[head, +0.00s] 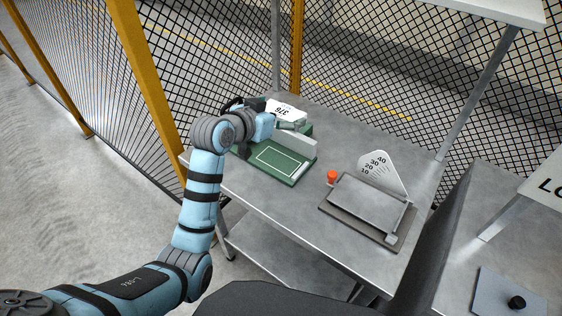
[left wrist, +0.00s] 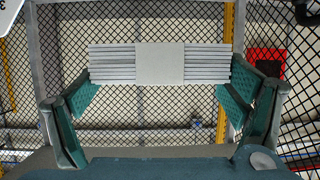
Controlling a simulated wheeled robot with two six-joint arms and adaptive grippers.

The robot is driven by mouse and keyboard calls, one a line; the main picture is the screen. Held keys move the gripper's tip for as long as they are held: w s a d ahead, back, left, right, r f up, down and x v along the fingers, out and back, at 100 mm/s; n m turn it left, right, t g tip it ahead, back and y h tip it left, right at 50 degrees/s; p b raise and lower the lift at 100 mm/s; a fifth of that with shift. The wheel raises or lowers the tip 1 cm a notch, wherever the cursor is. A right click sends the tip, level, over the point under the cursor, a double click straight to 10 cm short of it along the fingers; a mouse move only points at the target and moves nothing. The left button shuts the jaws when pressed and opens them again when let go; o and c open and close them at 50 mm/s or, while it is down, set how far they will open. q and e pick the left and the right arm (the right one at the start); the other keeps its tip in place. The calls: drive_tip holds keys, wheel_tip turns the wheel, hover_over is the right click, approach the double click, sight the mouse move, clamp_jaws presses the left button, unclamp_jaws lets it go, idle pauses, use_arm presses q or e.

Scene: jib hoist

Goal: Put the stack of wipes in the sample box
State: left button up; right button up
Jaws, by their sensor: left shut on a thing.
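The stack of wipes (left wrist: 110,65) shows in the left wrist view as thin pale grey layers with a wide light band around the middle. My left gripper (left wrist: 160,70) is shut on its two ends with its teal pads. No surface shows under the stack there. In the head view my left gripper (head: 290,125) is over the back of a green tray-like piece (head: 262,172) with a white outlined rectangle. A long pale block (head: 296,143) shows just below the gripper; I cannot tell whether it is the stack. I cannot tell for sure which thing is the sample box. My right gripper is not in view.
A white numbered sign (head: 286,111) stands behind the gripper. On the metal table (head: 280,213) are an orange knob-like piece (head: 332,176) and a grey plate device (head: 365,207) with a scale (head: 380,171). Mesh fence (head: 215,60) stands behind. The table's front is clear.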

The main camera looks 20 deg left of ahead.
sight(279, 166)
use_arm(q)
wheel_tip(279, 166, down, 15)
drive_tip(key=b, duration=0.3)
drive_tip(key=shift+f, duration=0.2)
drive_tip(key=shift+f, duration=0.1)
drive_tip(key=o, duration=0.9)
drive_tip(key=shift+f, duration=0.1)
